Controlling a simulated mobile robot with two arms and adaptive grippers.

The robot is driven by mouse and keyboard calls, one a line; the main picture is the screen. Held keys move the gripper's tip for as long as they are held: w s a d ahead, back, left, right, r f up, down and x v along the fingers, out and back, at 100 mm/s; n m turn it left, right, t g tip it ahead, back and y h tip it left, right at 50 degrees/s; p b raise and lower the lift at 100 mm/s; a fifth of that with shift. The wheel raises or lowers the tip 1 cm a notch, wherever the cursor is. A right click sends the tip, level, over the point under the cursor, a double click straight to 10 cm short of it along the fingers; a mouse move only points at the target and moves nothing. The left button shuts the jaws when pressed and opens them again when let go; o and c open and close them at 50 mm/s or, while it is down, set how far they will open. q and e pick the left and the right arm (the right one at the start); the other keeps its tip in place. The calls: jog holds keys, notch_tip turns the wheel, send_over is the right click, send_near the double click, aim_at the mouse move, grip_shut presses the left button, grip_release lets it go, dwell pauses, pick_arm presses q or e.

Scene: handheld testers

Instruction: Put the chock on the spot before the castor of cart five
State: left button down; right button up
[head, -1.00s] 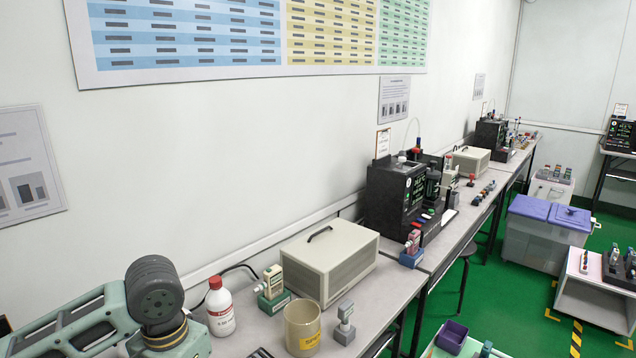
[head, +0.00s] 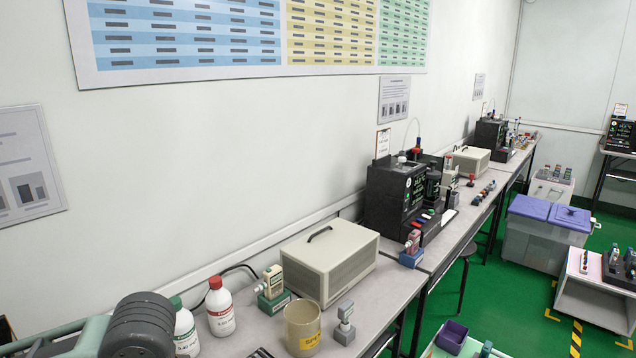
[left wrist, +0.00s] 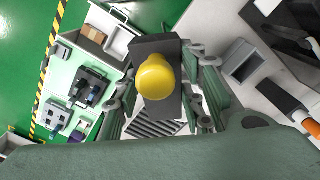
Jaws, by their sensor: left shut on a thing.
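In the left wrist view my left gripper (left wrist: 160,92) is shut on a dark grey block with a round yellow knob, which looks like the chock (left wrist: 152,47). Its fingers grip the block from both sides, and it is held above the scene below. In the head view only part of my left arm shows at the lower left; the gripper and chock are outside that picture. My right gripper is in neither view. I cannot make out cart five, its castor or the spot before it.
A bench with a white red-capped bottle (head: 220,307), a beige cup (head: 302,327) and a beige case (head: 329,262) runs along the wall. A white cart (head: 582,295) and a purple-lidded bin (head: 535,241) stand on the green floor at right, near yellow-black tape (head: 576,340).

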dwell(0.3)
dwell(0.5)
pick_arm(q)
jog(key=shift+w, duration=0.55)
jog(key=w+a+f+n+p, duration=0.1)
jog(key=w+a+f+n, duration=0.2)
jog(key=w+a+n, duration=0.45)
jog(key=w+a+f+n+p, duration=0.1)
jog(key=w+a+f+n, duration=0.2)
jog(key=w, duration=0.7)
jog(key=shift+m, duration=0.45)
jog(key=f, duration=0.3)
jog(key=a+f, duration=0.1)
jog(key=f, duration=0.5)
jog(key=shift+a, duration=0.25)
jog(key=shift+f, duration=0.3)
jog(key=c, duration=1.1)
grip_release()
jog(key=shift+f, duration=0.1)
